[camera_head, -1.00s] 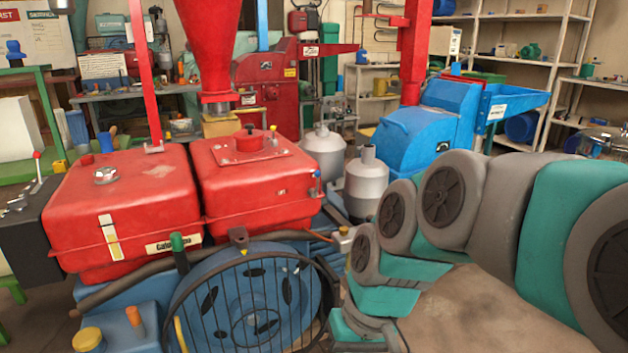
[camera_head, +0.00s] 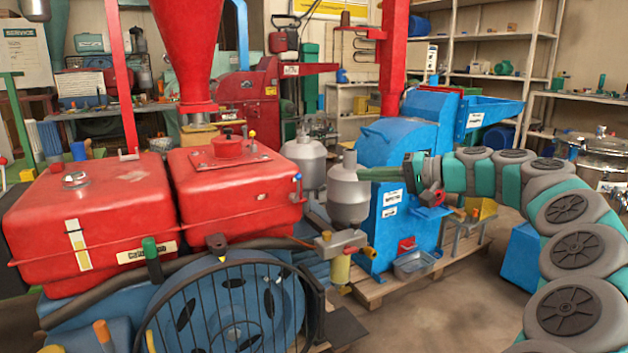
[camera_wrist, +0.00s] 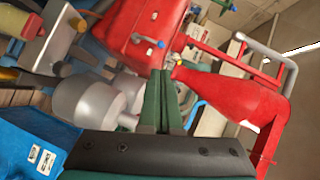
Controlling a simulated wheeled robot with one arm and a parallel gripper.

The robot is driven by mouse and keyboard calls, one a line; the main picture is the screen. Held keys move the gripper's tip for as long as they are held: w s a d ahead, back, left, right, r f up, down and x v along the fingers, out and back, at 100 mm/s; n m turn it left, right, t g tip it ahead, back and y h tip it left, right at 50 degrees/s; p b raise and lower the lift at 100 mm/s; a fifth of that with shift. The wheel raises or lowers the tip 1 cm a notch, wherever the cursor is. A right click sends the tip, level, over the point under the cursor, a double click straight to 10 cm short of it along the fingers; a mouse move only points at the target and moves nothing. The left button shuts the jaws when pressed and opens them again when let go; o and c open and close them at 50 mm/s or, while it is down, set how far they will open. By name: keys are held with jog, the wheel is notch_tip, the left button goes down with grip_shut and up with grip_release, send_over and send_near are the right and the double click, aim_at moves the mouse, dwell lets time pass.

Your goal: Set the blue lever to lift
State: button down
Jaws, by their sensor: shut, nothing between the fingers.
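A small blue-tipped lever (camera_head: 298,179) stands at the right end of the nearer red tank (camera_head: 235,190). In the wrist view a blue-tipped part (camera_wrist: 160,44) shows on the red tank, beyond my fingertips; it looks like the same lever. Its setting is too small to read. My gripper (camera_head: 362,174) is shut and empty, with its green fingers pointing left in front of the grey metal canister. It is to the right of the lever and apart from it. The shut fingers also show in the wrist view (camera_wrist: 161,74).
Grey canisters (camera_head: 349,196) stand between the tank and the blue mill (camera_head: 405,140). The caged blue flywheel (camera_head: 230,310) fills the lower front. Open floor lies at the lower right.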

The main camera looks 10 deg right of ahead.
aim_at(301, 177)
jog(key=shift+a, duration=0.1)
jog(key=x, duration=1.4)
jog(key=shift+s+a+r+n+h+b, duration=0.15)
jog(key=shift+a+n+h+b, duration=0.2)
jog(key=shift+b, duration=0.1)
jog(key=s+a+f+n+h+b, duration=0.2)
jog(key=a+n+h+b, duration=0.3)
jog(key=a+n+h, duration=0.1)
jog(key=shift+s+a+f+n+h+b, duration=0.15)
jog(key=shift+a+n+h+b, duration=0.2)
jog(key=shift+a+h, duration=0.3)
dwell(0.5)
jog(key=shift+d, duration=0.15)
jog(key=shift+d+f, duration=0.3)
jog(key=shift+d, duration=0.35)
